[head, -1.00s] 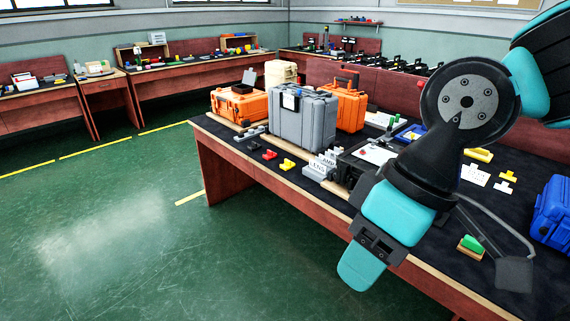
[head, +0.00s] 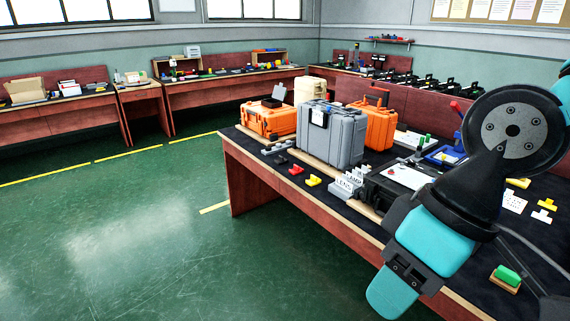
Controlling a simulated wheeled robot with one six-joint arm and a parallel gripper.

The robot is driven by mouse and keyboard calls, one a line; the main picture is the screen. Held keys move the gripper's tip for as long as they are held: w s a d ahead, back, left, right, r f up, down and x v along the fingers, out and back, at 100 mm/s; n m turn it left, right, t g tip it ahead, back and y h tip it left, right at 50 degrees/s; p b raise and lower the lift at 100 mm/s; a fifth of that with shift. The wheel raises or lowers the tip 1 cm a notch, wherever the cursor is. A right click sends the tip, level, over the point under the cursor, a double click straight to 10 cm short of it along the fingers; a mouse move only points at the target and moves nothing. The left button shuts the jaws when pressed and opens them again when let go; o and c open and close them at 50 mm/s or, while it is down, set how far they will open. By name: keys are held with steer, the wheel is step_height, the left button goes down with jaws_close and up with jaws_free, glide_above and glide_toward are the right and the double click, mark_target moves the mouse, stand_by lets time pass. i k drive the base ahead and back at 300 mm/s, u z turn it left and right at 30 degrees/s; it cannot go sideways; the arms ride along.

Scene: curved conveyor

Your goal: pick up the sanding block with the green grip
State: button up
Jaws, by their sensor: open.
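The sanding block (head: 507,275) with a green grip on a tan base lies on the dark table top near the right front edge, in the lower right of the head view. My gripper (head: 392,296), at the lower end of my teal and black arm, hangs past the table's front edge, left of the block. It is open and appears empty, though seen side-on, with its fingers hard to make out. It is clearly apart from the block.
The table (head: 330,225) also bears a grey case (head: 331,138), orange cases (head: 268,120), a black box (head: 385,190) and a white letter stand (head: 347,183). Yellow (head: 547,204) and white (head: 541,216) pieces lie behind the block. Green floor at left is clear.

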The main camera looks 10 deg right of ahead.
mark_target(506, 278)
steer(key=z, duration=1.3)
